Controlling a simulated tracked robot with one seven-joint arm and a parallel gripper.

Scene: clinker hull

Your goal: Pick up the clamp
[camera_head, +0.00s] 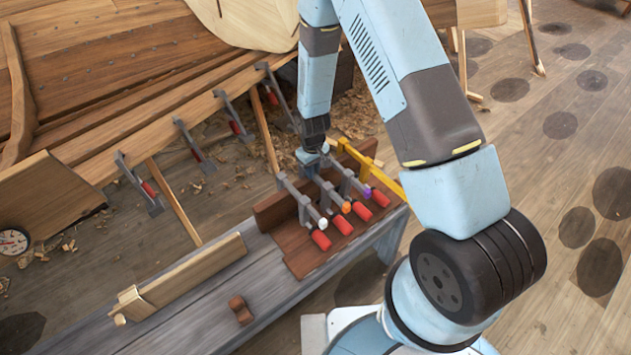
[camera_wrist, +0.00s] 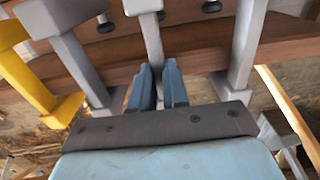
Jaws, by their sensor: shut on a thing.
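Three grey clamps with red handles sit side by side on a brown wooden rack (camera_head: 299,251) at the bench end. They are a white-tipped clamp (camera_head: 304,206), an orange-tipped clamp (camera_head: 330,191) and a purple-tipped clamp (camera_head: 346,173). A yellow clamp (camera_head: 385,182) is beside them; it also shows at the left of the wrist view (camera_wrist: 22,75). My gripper (camera_head: 310,157) is at the far side of the rack. In the wrist view its fingers (camera_wrist: 158,88) are shut on the middle grey clamp's bar (camera_wrist: 153,42), apparently the orange-tipped clamp. Grey clamps stand close on both sides.
More clamps (camera_head: 193,145) hang along the hull plank at the left. A wooden piece (camera_head: 190,275) and a small brown block (camera_head: 240,309) lie on the grey bench (camera_head: 200,322). Shavings litter the floor behind the rack.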

